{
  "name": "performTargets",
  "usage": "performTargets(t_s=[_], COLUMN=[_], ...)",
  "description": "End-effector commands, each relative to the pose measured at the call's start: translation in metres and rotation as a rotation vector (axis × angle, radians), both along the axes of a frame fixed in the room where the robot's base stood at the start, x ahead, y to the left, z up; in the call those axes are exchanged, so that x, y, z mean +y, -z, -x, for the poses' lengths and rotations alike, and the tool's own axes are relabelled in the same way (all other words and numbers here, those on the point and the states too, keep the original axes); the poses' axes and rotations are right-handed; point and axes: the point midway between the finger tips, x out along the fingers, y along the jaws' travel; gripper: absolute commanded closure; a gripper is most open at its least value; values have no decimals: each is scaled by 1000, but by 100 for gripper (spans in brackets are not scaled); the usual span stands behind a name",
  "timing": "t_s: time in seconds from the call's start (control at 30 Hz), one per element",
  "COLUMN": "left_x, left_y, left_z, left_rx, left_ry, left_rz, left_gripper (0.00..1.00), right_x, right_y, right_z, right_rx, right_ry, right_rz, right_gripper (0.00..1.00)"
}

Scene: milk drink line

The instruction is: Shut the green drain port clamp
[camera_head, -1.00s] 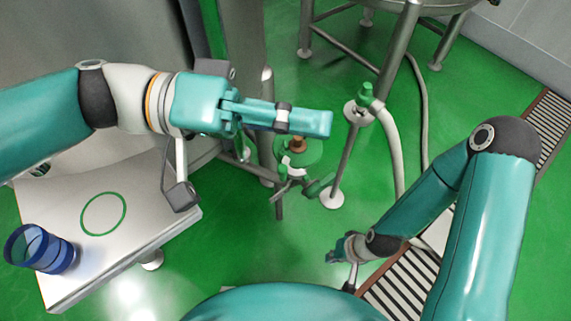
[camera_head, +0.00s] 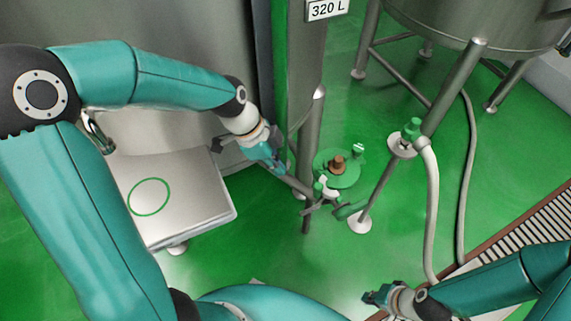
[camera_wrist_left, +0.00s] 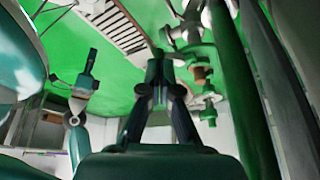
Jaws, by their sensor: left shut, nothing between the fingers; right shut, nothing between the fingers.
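The drain port clamp (camera_head: 330,192) is a pale ring with green parts on a metal pipe end, low in the middle of the head view. A green lever (camera_head: 350,210) sticks out to its right; whether it is open or closed I cannot tell. My left gripper (camera_head: 277,168) is shut and empty, left of the clamp and apart from it in the picture. In the left wrist view its fingers (camera_wrist_left: 161,62) are together, with blurred pipe fittings (camera_wrist_left: 190,32) just beyond. My right gripper (camera_head: 374,297) is shut and empty at the lower right, away from the clamp.
A green disc with a copper-coloured knob (camera_head: 338,165) sits just behind the clamp. A steel post (camera_head: 306,120) stands close to my left gripper. A valve with a green top (camera_head: 411,130) and a pale hose stands right. A steel table (camera_head: 190,190) lies left. Green floor is open in front.

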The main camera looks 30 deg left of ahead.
Motion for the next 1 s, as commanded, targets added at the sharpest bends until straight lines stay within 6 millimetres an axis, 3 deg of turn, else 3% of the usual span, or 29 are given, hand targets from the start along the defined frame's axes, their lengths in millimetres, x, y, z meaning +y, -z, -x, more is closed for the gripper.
performTargets(t_s=[0.33,0.6,1.0], left_x=[-25,-57,-62], left_y=[68,65,66], left_z=[-8,-21,-23], left_rx=[7,3,3], left_ry=[0,0,-4], left_rz=[3,2,2], left_gripper=[100,100,100], right_x=[0,0,0], right_y=[10,4,4], right_z=[0,0,0], right_rx=[0,0,0], right_ry=[0,0,0], right_rz=[0,0,0], right_gripper=[100,100,100])
